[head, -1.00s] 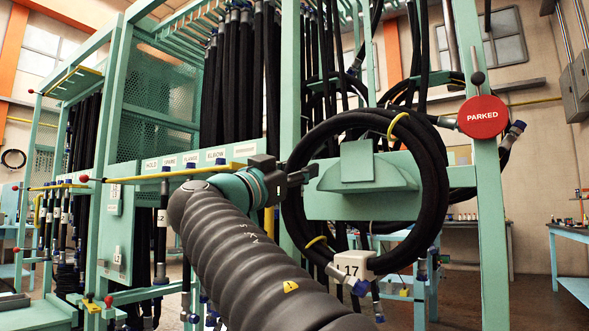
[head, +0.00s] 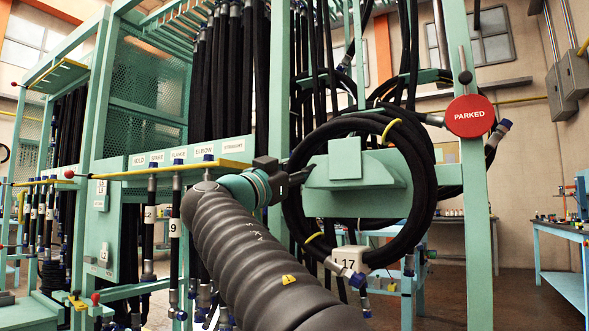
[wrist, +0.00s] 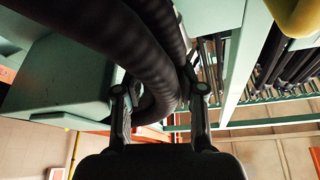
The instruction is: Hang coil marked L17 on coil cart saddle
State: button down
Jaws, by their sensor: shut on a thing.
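The coil marked L17 (head: 424,190) is a thick black hose ring with yellow ties, upright in the head view. Its white L17 tag (head: 350,258) hangs at the bottom. My gripper (head: 300,178) is shut on the coil's left side; the wrist view shows hose (wrist: 155,75) between its fingers (wrist: 160,105). The green saddle (head: 350,172), with its upright plate, shows inside the ring, and the ring's top passes just above the plate. I cannot tell whether the coil rests on the saddle. The saddle also shows at left in the wrist view (wrist: 60,75).
A red PARKED disc (head: 470,116) is on the green post right of the coil. More black hoses hang behind it. A labelled rack with a yellow rail (head: 130,177) and hanging hoses stands at left. A blue workbench (head: 560,235) stands at far right.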

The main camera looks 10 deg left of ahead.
aim_at(303, 192)
jog(key=shift+x, duration=0.95)
jog(key=shift+w+a+f+b, duration=0.1)
jog(key=shift+a+f+b, duration=0.05)
jog(key=shift+f+b, duration=0.5)
jog(key=shift+w+a+f+b, duration=0.1)
jog(key=shift+f+b, duration=0.35)
jog(key=shift+f, duration=0.45)
jog(key=shift+d+f, duration=0.2)
jog(key=shift+d, duration=0.05)
jog(key=shift+s+r, duration=0.1)
jog(key=c, duration=0.6)
grip_release()
jog(key=v, duration=1.2)
jog(key=shift+w+a, duration=0.2)
jog(key=shift+a, duration=0.15)
